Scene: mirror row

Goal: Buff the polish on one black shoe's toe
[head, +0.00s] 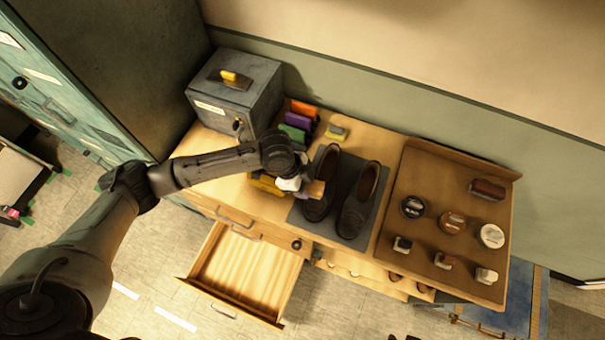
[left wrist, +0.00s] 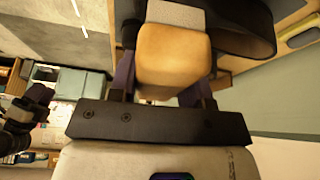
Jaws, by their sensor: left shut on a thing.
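Two black shoes, a left one (head: 318,210) and a right one (head: 358,206), stand side by side on a dark mat (head: 346,239), toes towards me. My left gripper (head: 304,188) is shut on a tan wooden block (head: 316,189) at the left side of the left shoe, near its toe half. In the left wrist view the block (left wrist: 173,55) sits between the fingers, with a pale grey face (left wrist: 176,15) at its far end. Part of a dark shoe (left wrist: 238,38) shows beyond it. I cannot tell whether block and shoe touch. My right gripper is not in view.
A brown tray (head: 422,178) at right holds tins, small blocks and a dark brush (head: 487,189). An open, empty drawer (head: 240,268) juts out in front.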

